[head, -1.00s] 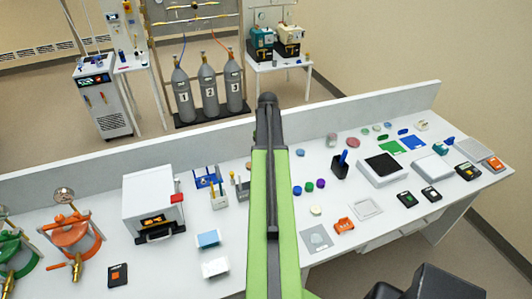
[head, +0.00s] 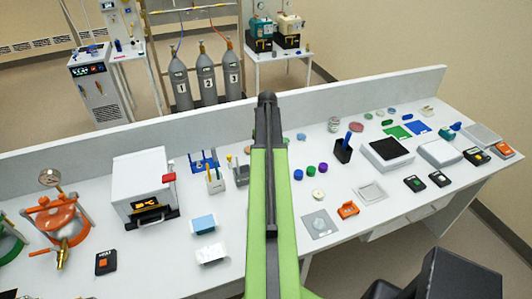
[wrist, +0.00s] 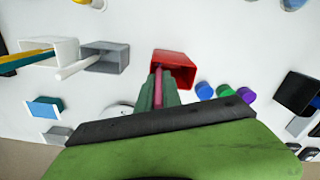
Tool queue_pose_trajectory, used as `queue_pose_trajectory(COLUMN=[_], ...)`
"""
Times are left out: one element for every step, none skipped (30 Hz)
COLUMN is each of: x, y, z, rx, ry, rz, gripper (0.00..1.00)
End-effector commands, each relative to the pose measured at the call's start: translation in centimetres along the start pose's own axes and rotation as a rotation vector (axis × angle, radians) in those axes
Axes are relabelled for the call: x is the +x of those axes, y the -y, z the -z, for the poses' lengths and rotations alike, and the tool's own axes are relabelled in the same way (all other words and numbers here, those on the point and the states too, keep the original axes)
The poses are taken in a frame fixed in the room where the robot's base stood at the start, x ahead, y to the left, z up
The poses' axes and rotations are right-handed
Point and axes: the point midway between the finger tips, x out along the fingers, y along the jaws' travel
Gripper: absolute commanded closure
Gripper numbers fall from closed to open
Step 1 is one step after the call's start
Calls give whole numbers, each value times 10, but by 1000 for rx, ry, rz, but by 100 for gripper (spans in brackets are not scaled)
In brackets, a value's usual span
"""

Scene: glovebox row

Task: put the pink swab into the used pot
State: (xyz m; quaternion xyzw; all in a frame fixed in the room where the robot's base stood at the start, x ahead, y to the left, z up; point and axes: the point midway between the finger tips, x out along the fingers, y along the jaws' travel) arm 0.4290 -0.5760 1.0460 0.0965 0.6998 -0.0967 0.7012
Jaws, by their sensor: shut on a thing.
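My gripper (wrist: 159,92) shows in the wrist view with its green fingers shut on the thin pink swab (wrist: 158,84). The swab points away from me toward an open red pot (wrist: 180,60). The swab's tip overlaps the pot's near edge in the picture; I cannot tell whether it is inside the pot. No label for the used pot is readable. In the head view my arm hides the gripper, the swab and the red pot.
Left of the red pot stand a grey pot (wrist: 106,58) with a white stick and a white pot (wrist: 60,51) with coloured sticks. Blue, green and purple caps (wrist: 225,91) lie to its right. A black pot (wrist: 297,92) stands farther right.

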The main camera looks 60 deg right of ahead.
Motion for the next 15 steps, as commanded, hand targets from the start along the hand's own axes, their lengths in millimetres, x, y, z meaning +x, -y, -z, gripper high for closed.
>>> queue_pose_trajectory(x=[1,1,0,0,0,0,0,0,0,0,1,2,2,3,4], y=[0,0,0,0,0,0,0,0,0,0,0,0,0,1,1], z=[0,0,0,0,0,0,0,0,0,0,0,0,0,0,0], rx=[0,0,0,0,0,1,1,1,1,1,1,1,1,1,1], ry=[0,0,0,0,0,0,0,0,0,0,0,0,0,0,0], rz=[0,0,0,0,0,0,0,0,0,0,0,0,0,0,0], gripper=[100,100,100,100,100,100,100,100,100,100,100,100,100,100,100])
